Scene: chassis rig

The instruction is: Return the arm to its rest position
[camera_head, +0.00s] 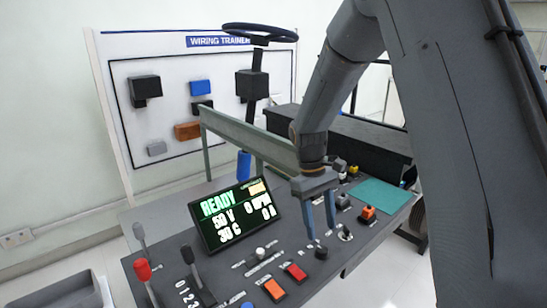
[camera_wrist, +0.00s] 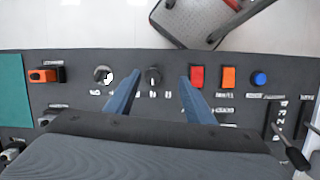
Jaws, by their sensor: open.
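My gripper (camera_head: 322,234) hangs at the end of my arm over the dark control panel (camera_head: 215,268), its two blue fingers pointing down and spread apart with nothing held. In the wrist view my gripper (camera_wrist: 161,82) has its fingers on either side of a black rotary knob (camera_wrist: 153,76). The knob (camera_head: 321,252) also shows just below the fingertips in the head view. I cannot tell how large the gap between the fingertips and the knob is. My arm reaches down from the upper right and hides part of the scene behind it.
A display (camera_head: 236,214) reading READY stands left of the gripper. A red button (camera_wrist: 197,77), an orange button (camera_wrist: 228,78) and a blue button (camera_wrist: 259,79) lie beside the fingers. A steering wheel (camera_head: 261,35) stands behind.

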